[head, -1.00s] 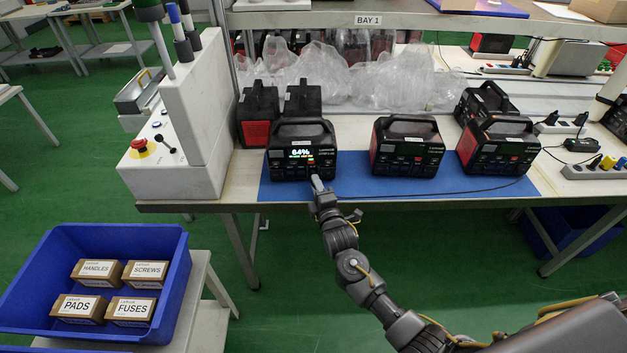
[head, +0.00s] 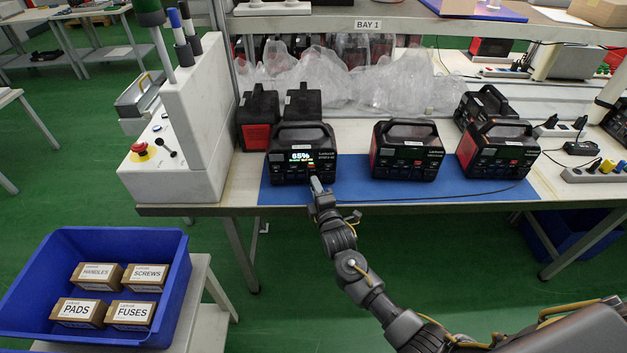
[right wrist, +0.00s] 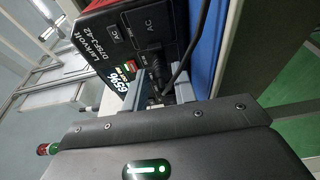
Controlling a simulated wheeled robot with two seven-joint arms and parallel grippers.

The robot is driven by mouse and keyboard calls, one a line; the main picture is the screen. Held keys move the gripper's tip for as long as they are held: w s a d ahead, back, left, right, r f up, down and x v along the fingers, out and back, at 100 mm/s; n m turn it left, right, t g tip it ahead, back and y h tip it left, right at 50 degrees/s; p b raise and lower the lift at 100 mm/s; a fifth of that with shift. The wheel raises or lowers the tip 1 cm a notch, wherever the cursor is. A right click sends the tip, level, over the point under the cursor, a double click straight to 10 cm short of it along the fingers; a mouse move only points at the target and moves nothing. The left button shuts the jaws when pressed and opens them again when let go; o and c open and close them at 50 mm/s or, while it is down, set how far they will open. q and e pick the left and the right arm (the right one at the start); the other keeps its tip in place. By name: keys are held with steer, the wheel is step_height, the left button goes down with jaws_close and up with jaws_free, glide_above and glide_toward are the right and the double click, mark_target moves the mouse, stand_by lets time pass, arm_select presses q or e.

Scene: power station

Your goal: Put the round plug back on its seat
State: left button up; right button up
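The left black and red power station (head: 302,152) stands at the front of the bench, its lit display reading 65%. My right gripper (head: 316,184) is at its front face, low and right of the display. In the right wrist view, the station (right wrist: 120,50) shows its AC labels and display. A dark plug (right wrist: 156,72) with a black cable is at its front, between the two grey fingers of my right gripper (right wrist: 150,97). The fingers stand apart; I see no clear contact with the plug. Whether the plug is fully seated is hidden. My left gripper is out of view.
A second power station (head: 407,150) and a third (head: 498,148) stand to the right on the blue mat (head: 355,188). A thin black cable runs along the mat. A white control box (head: 180,140) stands left. A blue crate (head: 180,270) with labelled boxes is at lower left.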

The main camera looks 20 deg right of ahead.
steer(key=shift+c, duration=0.2)
jaws_close()
steer(key=shift+s, duration=0.25)
stand_by(0.3)
steer(key=shift+s+a+p, duration=0.15)
steer(key=shift+s+p, duration=0.35)
steer(key=shift+p, duration=0.1)
steer(key=shift+s+a+p, duration=0.15)
steer(key=shift+s+p, duration=0.3)
steer(key=shift+s, duration=0.2)
steer(key=shift+s+a+p, duration=0.15)
steer(key=shift+s+p, duration=0.25)
steer(key=shift+s, duration=0.25)
steer(key=s+d+r, duration=0.3)
steer(key=s+r, duration=0.4)
steer(key=r, duration=0.3)
steer(key=s+d+r, duration=0.2)
steer(key=s+r, duration=0.4)
steer(key=r, duration=0.4)
steer(key=shift+s+d+r+h, duration=0.25)
steer(key=shift+s+d+h, duration=0.05)
steer(key=shift+s+d, duration=0.1)
